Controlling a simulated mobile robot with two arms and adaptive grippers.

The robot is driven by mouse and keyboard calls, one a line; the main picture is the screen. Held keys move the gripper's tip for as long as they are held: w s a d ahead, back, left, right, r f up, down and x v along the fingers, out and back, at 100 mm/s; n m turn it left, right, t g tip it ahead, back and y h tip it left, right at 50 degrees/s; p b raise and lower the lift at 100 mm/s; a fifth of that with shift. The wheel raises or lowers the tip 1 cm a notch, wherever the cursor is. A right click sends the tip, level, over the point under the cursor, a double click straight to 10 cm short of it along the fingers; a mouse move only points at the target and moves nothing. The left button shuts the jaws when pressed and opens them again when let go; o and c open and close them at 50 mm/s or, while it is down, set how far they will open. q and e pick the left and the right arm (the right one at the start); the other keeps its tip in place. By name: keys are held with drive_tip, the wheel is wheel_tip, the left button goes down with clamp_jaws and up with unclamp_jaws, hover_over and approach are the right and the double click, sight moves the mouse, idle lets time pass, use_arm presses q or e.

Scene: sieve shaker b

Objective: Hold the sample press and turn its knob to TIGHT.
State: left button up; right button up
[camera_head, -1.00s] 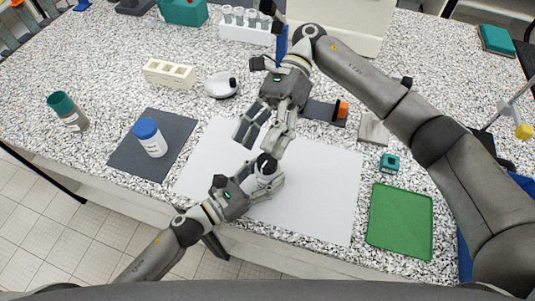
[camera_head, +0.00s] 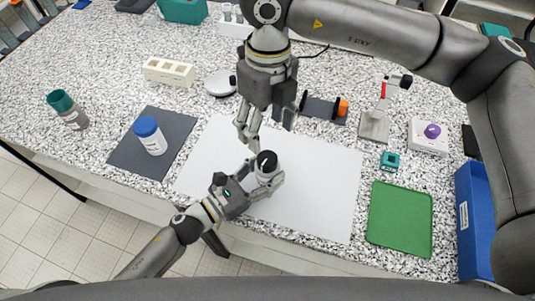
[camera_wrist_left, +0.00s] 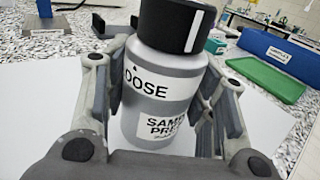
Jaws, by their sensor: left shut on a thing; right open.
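The sample press (camera_head: 266,172) is a grey cylinder with a black knob (camera_head: 267,160), standing on the white mat (camera_head: 320,195). In the left wrist view, the press (camera_wrist_left: 165,85) carries labels; one reads partly "OOSE" and a lower one partly "SAMP PRE". Its black knob (camera_wrist_left: 178,22) has a white stripe. My left gripper (camera_head: 262,182) is shut on the body of the press, a finger on each side. My right gripper (camera_head: 266,128) is open and empty, pointing down above and a little behind the knob, apart from it. No "TIGHT" mark is visible.
A blue-capped jar (camera_head: 150,137) stands on a dark mat (camera_head: 122,158) at left. A green tray (camera_head: 400,220), a teal block (camera_head: 389,161) and a blue bin (camera_head: 474,215) lie at right. A white rack (camera_head: 169,72) stands behind. The white mat's right part is clear.

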sight(267, 158)
drive_tip(key=shift+m+t, duration=0.6)
drive_tip(key=shift+m, duration=0.2)
drive_tip(key=f, duration=1.1)
drive_tip(key=shift+w+d+f, duration=0.1)
drive_tip(key=shift+w+f, duration=0.1)
drive_tip(key=shift+f, duration=0.1)
drive_tip(key=c, duration=1)
drive_tip(key=shift+c, duration=0.2)
